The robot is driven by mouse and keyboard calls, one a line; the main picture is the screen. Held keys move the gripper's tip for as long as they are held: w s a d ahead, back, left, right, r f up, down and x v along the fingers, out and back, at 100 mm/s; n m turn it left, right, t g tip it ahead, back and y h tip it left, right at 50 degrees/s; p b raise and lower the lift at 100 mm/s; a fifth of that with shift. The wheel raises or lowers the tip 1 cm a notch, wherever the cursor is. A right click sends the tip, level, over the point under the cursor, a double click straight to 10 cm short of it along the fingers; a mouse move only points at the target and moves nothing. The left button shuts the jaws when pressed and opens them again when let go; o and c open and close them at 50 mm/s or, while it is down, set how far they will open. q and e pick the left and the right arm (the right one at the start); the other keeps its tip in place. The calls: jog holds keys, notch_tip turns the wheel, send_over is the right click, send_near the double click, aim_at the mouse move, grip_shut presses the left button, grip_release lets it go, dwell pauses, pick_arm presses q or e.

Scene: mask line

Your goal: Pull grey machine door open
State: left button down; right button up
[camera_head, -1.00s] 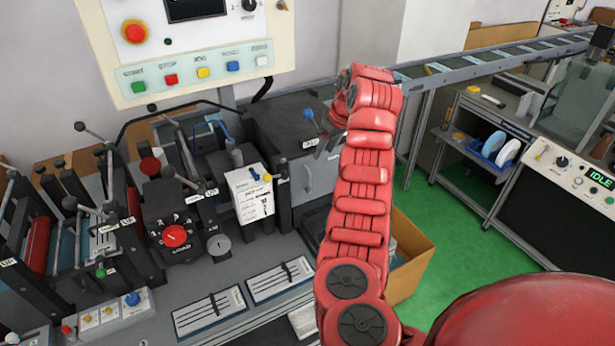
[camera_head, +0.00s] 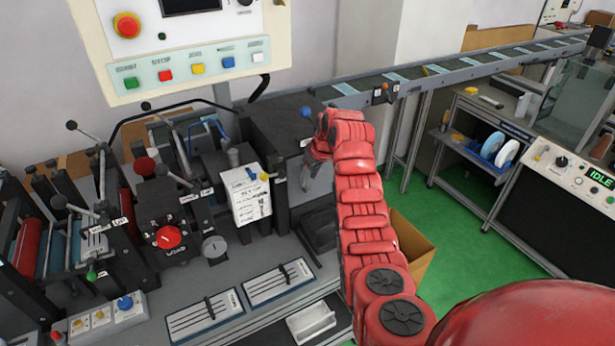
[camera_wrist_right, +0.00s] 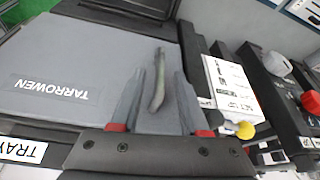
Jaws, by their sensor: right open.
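The grey machine door (camera_wrist_right: 70,70), lettered TARROWEN, fills the left and middle of the right wrist view. Its bar handle (camera_wrist_right: 159,80) stands out between the two fingers of my right gripper (camera_wrist_right: 156,103). The fingers are apart, one on each side of the handle, and I cannot tell whether either touches it. In the head view the dark grey machine box (camera_head: 285,125) stands at the back of the bench, and my red right arm covers part of its front. My left gripper is not in view.
A white set-up card (camera_head: 248,197) and a red knob (camera_head: 168,237) stand left of the door. A blue-knobbed lever (camera_head: 306,112) is above it. A cardboard box (camera_head: 412,240) sits on the green floor at right. A conveyor (camera_head: 430,75) runs behind.

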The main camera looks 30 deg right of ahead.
jog(key=shift+p+x, duration=0.3)
jog(key=shift+x, duration=0.85)
grip_shut()
dwell(0.6)
